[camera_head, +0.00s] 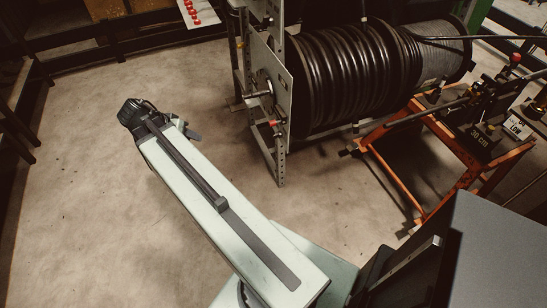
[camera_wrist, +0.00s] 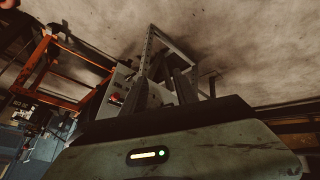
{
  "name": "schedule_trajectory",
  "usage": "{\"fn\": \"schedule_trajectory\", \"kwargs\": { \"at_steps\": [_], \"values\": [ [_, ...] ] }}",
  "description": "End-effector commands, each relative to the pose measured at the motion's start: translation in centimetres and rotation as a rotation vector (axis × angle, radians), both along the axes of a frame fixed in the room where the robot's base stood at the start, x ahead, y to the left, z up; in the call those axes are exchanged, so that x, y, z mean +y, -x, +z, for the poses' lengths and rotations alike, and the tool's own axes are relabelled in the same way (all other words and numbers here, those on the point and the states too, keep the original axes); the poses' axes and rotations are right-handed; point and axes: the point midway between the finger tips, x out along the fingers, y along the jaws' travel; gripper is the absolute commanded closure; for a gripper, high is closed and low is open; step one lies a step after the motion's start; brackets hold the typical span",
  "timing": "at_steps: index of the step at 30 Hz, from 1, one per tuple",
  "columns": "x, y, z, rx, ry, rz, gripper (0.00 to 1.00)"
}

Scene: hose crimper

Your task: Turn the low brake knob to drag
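A red knob (camera_head: 274,123) sits low on the pale side plate (camera_head: 270,80) of the hose reel stand. A dark round hub with a handle (camera_head: 258,94) is above it on the same plate. A small red knob on a grey plate (camera_wrist: 116,98) also shows in the wrist view, left of centre; it looks like the same one. My gripper (camera_head: 192,132) is at the far end of my arm, left of the stand and apart from the knob. In the wrist view dark parts stick up beyond my wrist housing; whether the fingers are open is unclear. The knob's setting is too small to read.
A large reel of black hose (camera_head: 345,75) fills the stand. The stand's leg (camera_head: 281,165) reaches the floor. Bare floor (camera_head: 80,200) lies left of my arm.

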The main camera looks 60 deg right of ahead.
Motion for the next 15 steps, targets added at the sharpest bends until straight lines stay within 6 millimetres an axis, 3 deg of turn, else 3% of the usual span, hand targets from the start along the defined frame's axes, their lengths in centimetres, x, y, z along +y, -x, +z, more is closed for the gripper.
{"fn": "schedule_trajectory", "kwargs": {
  "at_steps": [1, 3, 9, 15],
  "values": [
    [-2.7, 0.6, -5.1, -0.040, 0.062, -0.100, 0.65],
    [-6.2, 1.8, -7.6, -0.108, 0.158, -0.239, 0.65],
    [-15.3, 5.7, -14.2, -0.328, 0.450, -0.592, 0.65],
    [-21.6, 9.5, -17.8, -0.539, 0.699, -0.817, 0.65]
  ]
}}
